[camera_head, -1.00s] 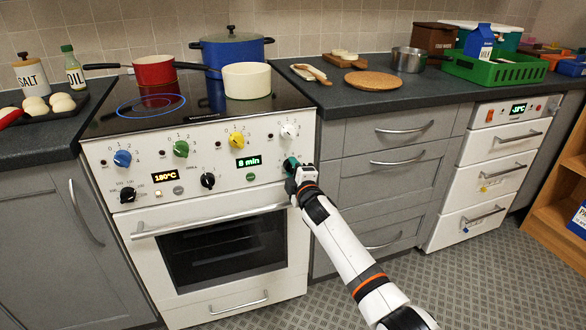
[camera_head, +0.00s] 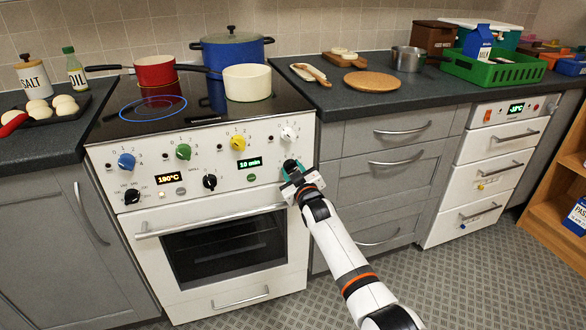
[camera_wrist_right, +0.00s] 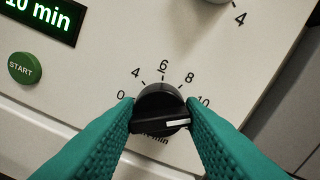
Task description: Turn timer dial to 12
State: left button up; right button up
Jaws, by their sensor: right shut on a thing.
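The timer dial (camera_wrist_right: 160,108) is a black knob with a white pointer mark, seen close in the right wrist view. Numbers 0, 4, 6, 8 and 10 show around it; the pointer is turned to the right, below the 10. The green display (camera_head: 250,163) reads 10 min, and its edge also shows in the right wrist view (camera_wrist_right: 38,18). My right gripper (camera_wrist_right: 160,122) is shut on the dial, one teal finger on each side. In the head view the right gripper (camera_head: 293,172) hides most of the dial. My left gripper is not in view.
A green START button (camera_wrist_right: 25,68) lies left of the dial. The white stove (camera_head: 215,195) has other knobs, including a white one (camera_head: 289,134) above the gripper. The oven handle (camera_head: 210,222) runs just below. Pots stand on the hob.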

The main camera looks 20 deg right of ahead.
jog(key=m, duration=0.3)
jog(key=shift+p, duration=0.35)
jog(key=shift+m, duration=0.9)
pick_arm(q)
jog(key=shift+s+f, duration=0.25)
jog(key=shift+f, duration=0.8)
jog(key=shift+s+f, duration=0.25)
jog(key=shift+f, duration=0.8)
pick_arm(e)
jog(key=shift+f+m, duration=0.1)
jog(key=shift+m, duration=2.1)
jog(key=o, duration=1)
jog(key=shift+s, duration=0.1)
